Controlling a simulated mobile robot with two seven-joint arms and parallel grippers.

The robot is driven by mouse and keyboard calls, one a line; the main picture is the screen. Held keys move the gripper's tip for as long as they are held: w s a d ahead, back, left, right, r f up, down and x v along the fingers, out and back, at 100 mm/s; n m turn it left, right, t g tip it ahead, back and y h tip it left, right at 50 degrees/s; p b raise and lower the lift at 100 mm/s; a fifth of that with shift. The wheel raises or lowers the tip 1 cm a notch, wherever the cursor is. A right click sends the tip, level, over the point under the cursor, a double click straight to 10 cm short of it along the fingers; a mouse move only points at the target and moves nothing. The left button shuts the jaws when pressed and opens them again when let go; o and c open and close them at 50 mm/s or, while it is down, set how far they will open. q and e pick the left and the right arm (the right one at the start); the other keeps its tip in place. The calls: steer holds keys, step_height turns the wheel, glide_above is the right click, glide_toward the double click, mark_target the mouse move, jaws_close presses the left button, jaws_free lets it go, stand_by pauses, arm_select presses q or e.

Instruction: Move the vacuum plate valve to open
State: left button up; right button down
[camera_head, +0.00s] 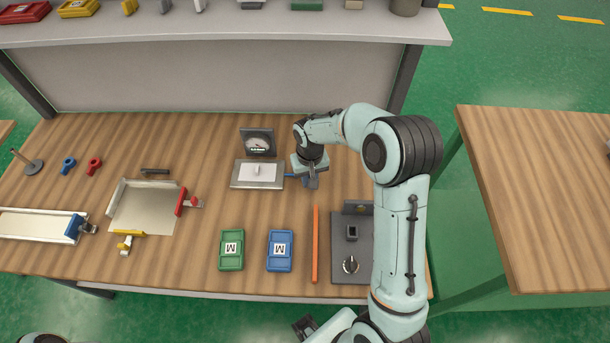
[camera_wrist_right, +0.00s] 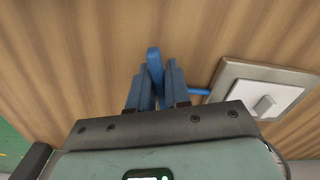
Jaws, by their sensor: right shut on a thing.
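The vacuum plate (camera_head: 238,183) is a grey-framed plate with a white top and a small white piece on it. It lies at the back middle of the bench, and its frame also shows in the right wrist view (camera_wrist_right: 222,77). A blue valve lever (camera_wrist_right: 153,62) joins a short blue pipe (camera_wrist_right: 199,91) on the plate's side. My right gripper (camera_head: 311,183) reaches down just right of the plate. In the right wrist view its fingers (camera_wrist_right: 158,88) are shut on the blue lever, partly hiding it. My left gripper is not in view.
A dial gauge (camera_head: 258,143) stands behind the plate. A metal tray with clamps (camera_head: 143,207) is left. The upper shelf (camera_head: 230,30) runs behind.

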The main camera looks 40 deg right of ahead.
steer(key=n, duration=0.1)
steer(key=d+n, duration=0.1)
steer(key=n, duration=0.1)
steer(key=shift+s+d+n, duration=0.1)
steer(key=shift+s+n, duration=0.05)
steer(key=shift+n, duration=0.15)
steer(key=shift+r, duration=0.1)
steer(key=shift+d+n, duration=0.2)
steer(key=shift+n, duration=0.2)
steer(key=c, duration=0.9)
jaws_free()
steer(key=shift+c, duration=0.2)
steer(key=shift+d, duration=0.1)
